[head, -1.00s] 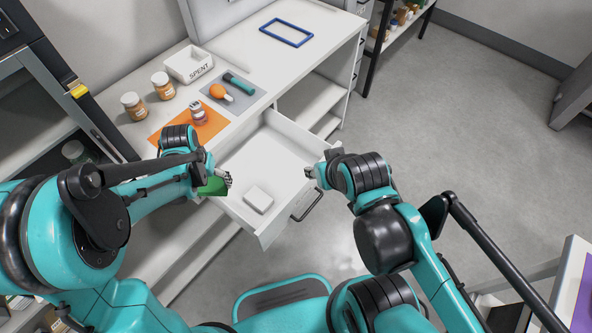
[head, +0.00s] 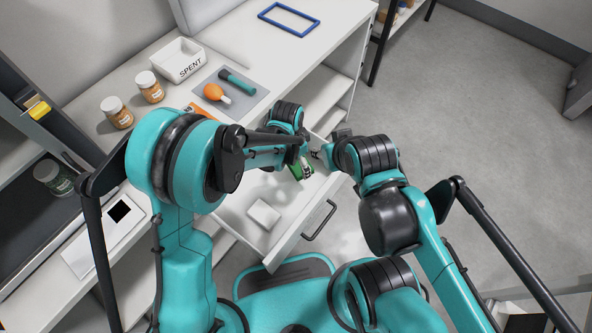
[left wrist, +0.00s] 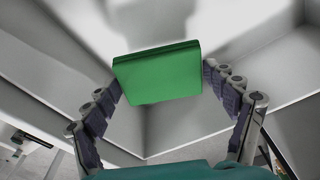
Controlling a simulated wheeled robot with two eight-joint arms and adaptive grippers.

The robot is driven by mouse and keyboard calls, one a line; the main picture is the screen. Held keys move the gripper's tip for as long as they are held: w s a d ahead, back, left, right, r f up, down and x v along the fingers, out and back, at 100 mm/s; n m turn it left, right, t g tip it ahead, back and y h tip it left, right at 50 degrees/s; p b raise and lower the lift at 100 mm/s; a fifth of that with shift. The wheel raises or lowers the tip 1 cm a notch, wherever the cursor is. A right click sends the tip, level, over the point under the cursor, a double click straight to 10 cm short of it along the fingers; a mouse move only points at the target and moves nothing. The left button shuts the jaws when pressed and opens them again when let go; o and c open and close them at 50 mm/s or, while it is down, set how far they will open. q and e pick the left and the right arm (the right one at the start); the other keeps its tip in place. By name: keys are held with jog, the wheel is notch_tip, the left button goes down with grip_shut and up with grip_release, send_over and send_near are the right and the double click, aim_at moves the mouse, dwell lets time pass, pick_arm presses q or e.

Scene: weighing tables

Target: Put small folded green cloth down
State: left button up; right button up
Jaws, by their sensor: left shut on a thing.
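The small folded green cloth (head: 295,173) is a flat, green, square-cornered pad. My left gripper (head: 302,169) is shut on it inside the outline of the open white drawer (head: 285,247), toward its right side. In the left wrist view the cloth (left wrist: 158,73) sits between the two rows of finger pads, with the pale drawer floor and walls behind it. I cannot tell whether its underside touches the floor. My right gripper (head: 317,156) is by the drawer's right wall, partly hidden; its jaw opening is too small to tell.
A white square block (head: 263,214) lies in the drawer, left of the cloth. The drawer's handle (head: 319,220) faces the front. On the tabletop stand a SPENT bin (head: 180,62), two orange-brown jars (head: 117,112) and a grey mat (head: 247,98) with tools. A blue frame (head: 289,20) lies farther back.

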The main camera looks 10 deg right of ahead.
aim_at(295, 164)
pick_arm(q)
notch_tip(295, 164, down, 8)
jog(key=b, duration=0.2)
jog(key=shift+r+b, duration=0.15)
jog(key=shift+b, duration=0.2)
jog(key=o, duration=0.9)
jog(key=shift+r, duration=0.25)
jog(key=r+p, duration=0.1)
jog(key=r, duration=0.2)
jog(key=a+r+p, duration=0.1)
jog(key=r+p, duration=0.1)
jog(key=r, duration=0.2)
jog(key=r+p, duration=0.1)
jog(key=r, duration=0.3)
jog(key=shift+s+a+r+p, duration=0.25)
jog(key=shift+p, duration=0.05)
